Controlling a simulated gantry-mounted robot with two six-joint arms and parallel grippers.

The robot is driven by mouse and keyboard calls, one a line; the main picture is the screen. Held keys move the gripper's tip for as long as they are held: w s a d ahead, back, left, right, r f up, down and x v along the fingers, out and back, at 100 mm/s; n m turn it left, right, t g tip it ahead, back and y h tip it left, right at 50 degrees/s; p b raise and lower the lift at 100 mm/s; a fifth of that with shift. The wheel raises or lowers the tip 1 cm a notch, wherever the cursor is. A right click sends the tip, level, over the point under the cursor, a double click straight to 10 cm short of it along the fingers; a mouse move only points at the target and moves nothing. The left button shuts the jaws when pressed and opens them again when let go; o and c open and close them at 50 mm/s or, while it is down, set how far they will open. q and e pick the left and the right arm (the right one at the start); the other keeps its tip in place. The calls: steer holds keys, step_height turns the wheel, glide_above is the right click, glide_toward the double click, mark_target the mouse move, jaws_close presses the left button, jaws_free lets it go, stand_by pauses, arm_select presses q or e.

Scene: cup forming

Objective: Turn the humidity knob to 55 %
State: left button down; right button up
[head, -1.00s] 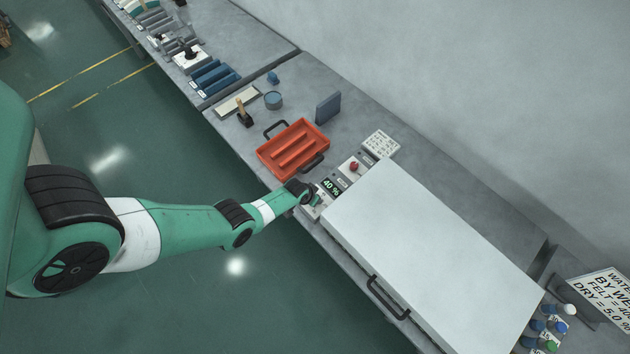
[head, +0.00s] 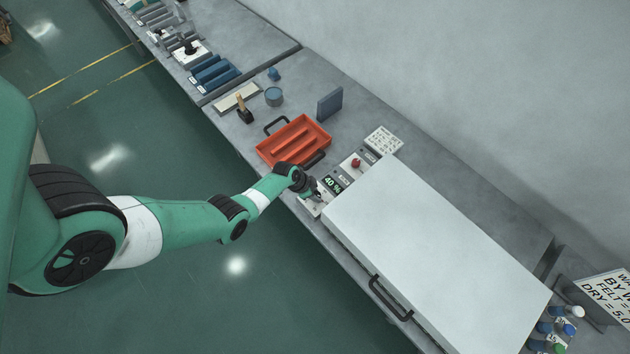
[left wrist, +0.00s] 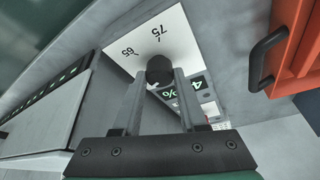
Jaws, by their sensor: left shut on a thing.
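The humidity knob (left wrist: 159,68) is dark and round, on a white dial panel marked 65 and 75 in the left wrist view. My left gripper (left wrist: 158,78) is shut on the knob, one finger on each side. In the head view my left gripper (head: 313,192) is at the control panel and hides the knob. The display (head: 332,183) reads 40 % in green; it is partly covered by a finger in the left wrist view (left wrist: 196,84). The other dial marks are hidden or out of view. My right gripper is not in view.
A large white box (head: 440,260) with a black handle stands right beside the panel. An orange tray (head: 267,154) with black handles lies just behind. A red button (head: 356,163) and a white keypad (head: 383,141) are farther back.

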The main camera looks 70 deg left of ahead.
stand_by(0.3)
arm_select(q)
steer(key=shift+c, duration=2.2)
jaws_free()
steer(key=p+v, duration=1.1)
steer(key=shift+r, duration=0.3)
steer(key=shift+s, duration=0.1)
